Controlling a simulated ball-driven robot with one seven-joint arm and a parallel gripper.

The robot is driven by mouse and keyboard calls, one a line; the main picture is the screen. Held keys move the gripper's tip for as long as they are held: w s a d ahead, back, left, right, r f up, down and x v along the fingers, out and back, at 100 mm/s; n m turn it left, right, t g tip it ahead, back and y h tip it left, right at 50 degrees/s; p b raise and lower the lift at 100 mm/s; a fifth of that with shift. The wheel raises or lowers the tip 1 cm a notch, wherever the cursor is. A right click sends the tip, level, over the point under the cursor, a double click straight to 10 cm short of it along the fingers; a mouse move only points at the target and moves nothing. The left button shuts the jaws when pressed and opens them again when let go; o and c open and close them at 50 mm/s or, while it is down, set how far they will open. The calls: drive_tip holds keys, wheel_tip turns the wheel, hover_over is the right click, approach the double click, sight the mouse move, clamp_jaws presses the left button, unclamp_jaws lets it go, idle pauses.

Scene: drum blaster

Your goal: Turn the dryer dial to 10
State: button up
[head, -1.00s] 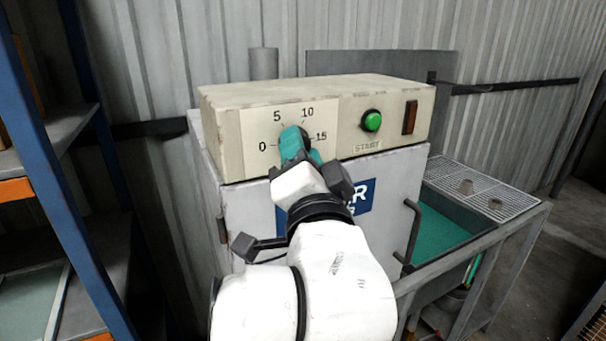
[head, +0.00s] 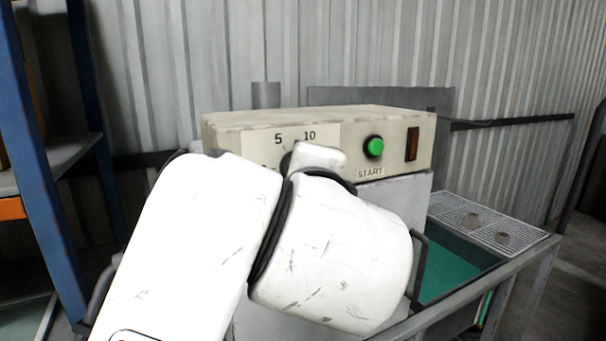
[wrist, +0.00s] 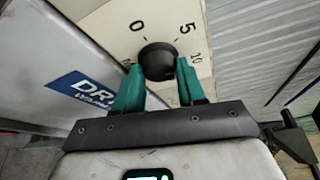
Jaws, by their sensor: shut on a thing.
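The dryer dial is a round black knob (wrist: 157,56) on a cream panel (wrist: 105,35) marked 0, 5 and 10. My gripper (wrist: 158,70) has its two teal fingers on either side of the knob and is shut on it. The knob's pointer mark cannot be made out, so its setting is unclear. In the head view, my white arm covers the gripper and most of the knob; only a dark edge of the knob (head: 286,162) shows beside the arm. The marks 5 and 10 show above it.
A green START button (head: 374,147) and an orange-brown switch (head: 412,144) sit right of the dial. A sink bench with a wire rack (head: 485,220) stands to the right. A blue-framed shelf (head: 45,180) is close on the left. A corrugated wall stands behind.

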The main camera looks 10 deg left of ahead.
drive_tip(key=shift+w+r+m+g, duration=0.15)
drive_tip(key=shift+m+g, duration=0.1)
drive_tip(key=shift+m, duration=0.3)
drive_tip(key=shift+s+r+m+g, duration=0.1)
drive_tip(key=shift+m+g, duration=0.15)
drive_tip(key=shift+m, duration=0.3)
drive_tip(key=o, duration=0.8)
drive_tip(key=shift+w, duration=0.1)
drive_tip(key=shift+o, duration=1.1)
drive_tip(key=shift+a+f, duration=0.1)
drive_tip(key=shift+f, duration=0.1)
drive_tip(key=v, duration=1)
drive_tip(key=shift+s+d+p, duration=0.25)
drive_tip(key=shift+s+p, duration=0.05)
